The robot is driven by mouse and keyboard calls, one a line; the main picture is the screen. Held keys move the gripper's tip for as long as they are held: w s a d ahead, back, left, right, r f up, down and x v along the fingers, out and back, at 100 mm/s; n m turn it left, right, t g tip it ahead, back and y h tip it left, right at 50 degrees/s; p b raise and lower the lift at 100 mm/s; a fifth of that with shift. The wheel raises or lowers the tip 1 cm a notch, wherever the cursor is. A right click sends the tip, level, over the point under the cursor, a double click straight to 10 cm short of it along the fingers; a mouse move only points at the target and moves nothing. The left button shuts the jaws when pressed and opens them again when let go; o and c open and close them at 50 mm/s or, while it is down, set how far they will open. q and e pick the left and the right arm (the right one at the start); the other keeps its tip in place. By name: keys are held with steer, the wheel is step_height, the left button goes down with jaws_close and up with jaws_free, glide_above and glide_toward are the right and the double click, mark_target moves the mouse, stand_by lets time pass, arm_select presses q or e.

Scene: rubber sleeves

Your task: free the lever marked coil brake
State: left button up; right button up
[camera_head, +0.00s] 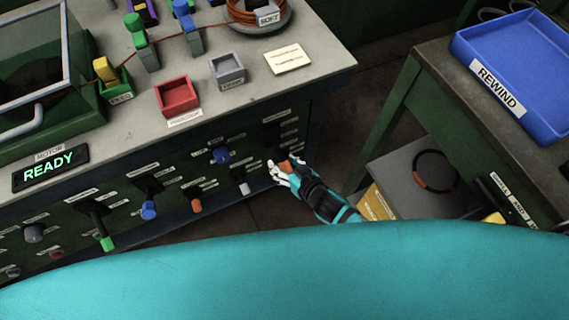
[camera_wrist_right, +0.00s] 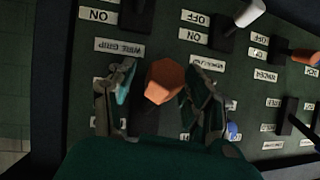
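The front panel (camera_head: 168,222) carries several levers and knobs with small labels. I cannot read a coil brake label in either view. My right gripper (camera_head: 283,171) is at the panel's right end, its fingers on either side of an orange knob (camera_head: 292,163). In the right wrist view the orange knob (camera_wrist_right: 165,80) is between the two fingers (camera_wrist_right: 162,92), with a small gap at the left finger, so the gripper looks open. A label reading "WIRE GRIP" (camera_wrist_right: 120,47) is beside that knob. My left gripper is not in view.
Other controls are a blue knob (camera_head: 220,155), a white one (camera_head: 244,188), a second orange one (camera_head: 196,205), and a green-tipped lever (camera_head: 104,238). A display reads "READY" (camera_head: 50,167). A blue "REWIND" tray (camera_head: 520,75) stands on the right table.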

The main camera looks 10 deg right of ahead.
steer(key=shift+s+d+r, duration=0.1)
steer(key=shift+s, duration=0.05)
steer(key=v, duration=1.1)
steer(key=shift+s+d+r, duration=0.15)
steer(key=shift+s+r, duration=0.05)
steer(key=shift+s, duration=0.05)
steer(key=shift+f, duration=0.1)
stand_by(0.4)
steer(key=s+d+f+g+h+p, duration=0.15)
steer(key=s+d+f, duration=0.35)
steer(key=f, duration=0.6)
steer(key=s+d+f+g+h+p, duration=0.1)
steer(key=s+d+f+g+h, duration=0.2)
steer(key=d+f, duration=0.55)
steer(key=s+f+g, duration=0.2)
steer(key=s+f, duration=0.4)
steer(key=s, duration=0.3)
steer(key=s+f+m+g+h+p, duration=0.1)
steer(key=s+f+g, duration=0.2)
steer(key=s+f, duration=0.3)
steer(key=s, duration=0.4)
steer(key=shift+s, duration=0.2)
